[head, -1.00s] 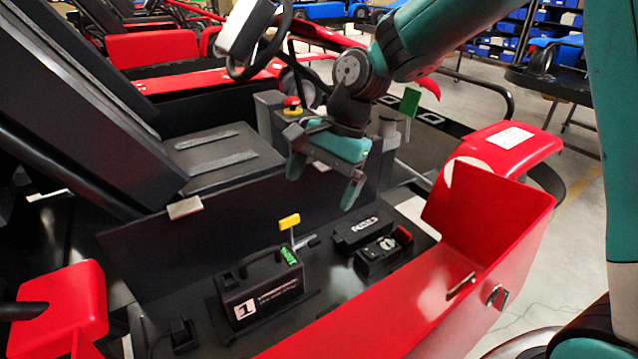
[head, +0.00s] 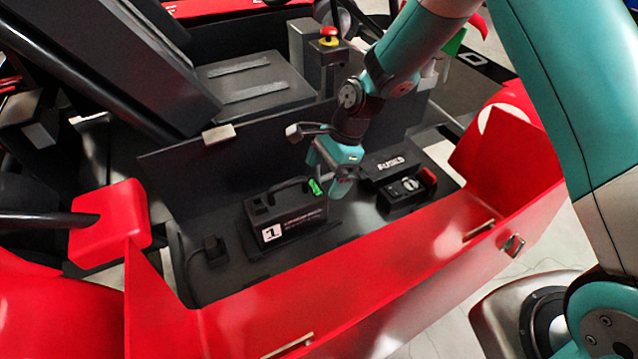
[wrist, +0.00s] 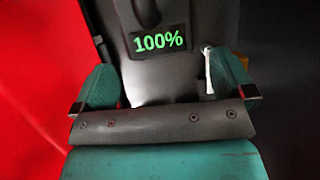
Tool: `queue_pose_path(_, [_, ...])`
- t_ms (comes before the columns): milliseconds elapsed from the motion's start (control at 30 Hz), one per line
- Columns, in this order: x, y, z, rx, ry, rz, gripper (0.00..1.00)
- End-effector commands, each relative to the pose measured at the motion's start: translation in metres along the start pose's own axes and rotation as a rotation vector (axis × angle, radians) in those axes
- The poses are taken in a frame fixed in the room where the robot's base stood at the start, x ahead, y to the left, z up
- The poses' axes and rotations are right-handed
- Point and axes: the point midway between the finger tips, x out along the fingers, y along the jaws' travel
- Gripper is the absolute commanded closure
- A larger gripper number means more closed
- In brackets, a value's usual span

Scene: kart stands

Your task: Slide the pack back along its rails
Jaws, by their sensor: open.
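The black pack (head: 288,218) with a carry handle and a "1" label sits upright on a dark base in the kart's side bay. Its green display faces my gripper and reads 100% in the wrist view (wrist: 158,42). My gripper (head: 330,183) is open at the pack's right end. In the wrist view, its teal fingers (wrist: 165,88) stand either side of the pack's end; I cannot tell whether they touch it. A pale lever stem (wrist: 209,70) shows beside the right finger, with a bit of orange-yellow behind that finger. The rails are not clearly visible.
A black plug with a cable (head: 214,250) stands left of the pack. A fuse box (head: 388,165) and a switch unit with a red part (head: 406,190) are to the right. The red side panel (head: 390,255) runs in front; a dark wall (head: 200,165) stands behind.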

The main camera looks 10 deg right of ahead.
Motion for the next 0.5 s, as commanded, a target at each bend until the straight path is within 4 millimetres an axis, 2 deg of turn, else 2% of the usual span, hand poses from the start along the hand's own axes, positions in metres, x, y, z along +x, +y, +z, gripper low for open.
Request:
queue_pose_path(200, [0.033,0.0,0.001,-0.001,0.0,0.002,0.0])
queue_pose_path(500, [0.048,-0.001,0.0,-0.001,0.0,-0.002,0.0])
